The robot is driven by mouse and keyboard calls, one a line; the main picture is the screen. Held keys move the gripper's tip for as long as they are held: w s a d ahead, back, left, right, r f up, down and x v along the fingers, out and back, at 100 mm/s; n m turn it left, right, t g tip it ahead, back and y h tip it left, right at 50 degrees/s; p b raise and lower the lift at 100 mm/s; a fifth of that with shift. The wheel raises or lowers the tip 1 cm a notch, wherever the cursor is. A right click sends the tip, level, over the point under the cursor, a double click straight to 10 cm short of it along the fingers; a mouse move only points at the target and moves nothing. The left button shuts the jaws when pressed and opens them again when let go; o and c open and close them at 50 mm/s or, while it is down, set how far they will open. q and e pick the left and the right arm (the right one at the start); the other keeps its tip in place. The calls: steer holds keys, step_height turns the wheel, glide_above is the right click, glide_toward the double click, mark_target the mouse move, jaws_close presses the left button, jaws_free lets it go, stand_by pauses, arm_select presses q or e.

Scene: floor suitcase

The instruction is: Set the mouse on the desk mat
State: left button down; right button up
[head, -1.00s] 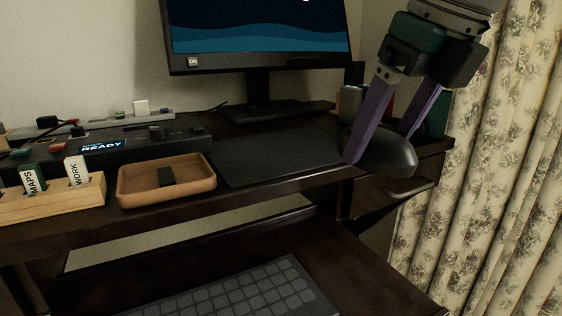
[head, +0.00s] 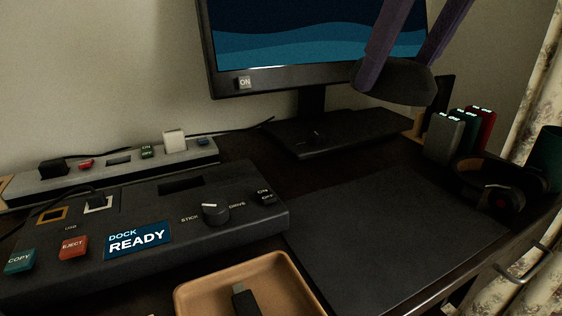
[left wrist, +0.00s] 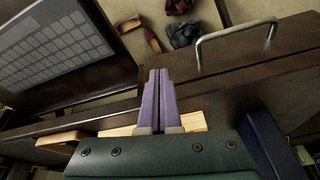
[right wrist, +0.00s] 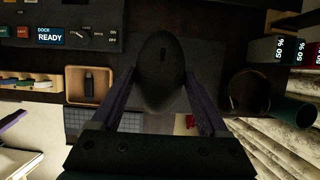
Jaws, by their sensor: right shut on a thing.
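The mouse (head: 393,84) is dark and rounded. My right gripper (head: 398,62) is shut on it, with a purple finger on each side, and holds it in the air in front of the monitor. The mouse also shows in the right wrist view (right wrist: 160,68), between the fingers. The desk mat (head: 390,235) is a flat black rectangle on the desk, clear of objects. The mouse is apart from it, above. In the left wrist view my left gripper (left wrist: 158,75) has its purple fingers together, with nothing visible between them, near a wooden block and drawer front.
A tan tray (head: 195,292) with a black stick and a dock (head: 140,240) lie left of the mat. The monitor (head: 310,45) stands behind it. Headphones (head: 495,190) and several upright coloured blocks (head: 460,135) are at its right. A keyboard (left wrist: 60,50) shows in the left wrist view.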

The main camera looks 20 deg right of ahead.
steer(key=b, duration=0.3)
glide_above(363, 226)
steer(key=s, duration=0.2)
steer(key=f, duration=1.3)
steer(key=shift+w+f, duration=0.2)
steer(key=shift+f, duration=0.15)
steer(key=shift+f+b, duration=0.6)
steer(key=shift+f, duration=1.85)
steer(key=shift+w, duration=0.1)
steer(key=shift+f, duration=0.1)
steer(key=shift+f+b, duration=0.15)
steer(key=shift+b, duration=0.15)
steer(key=o, duration=1.3)
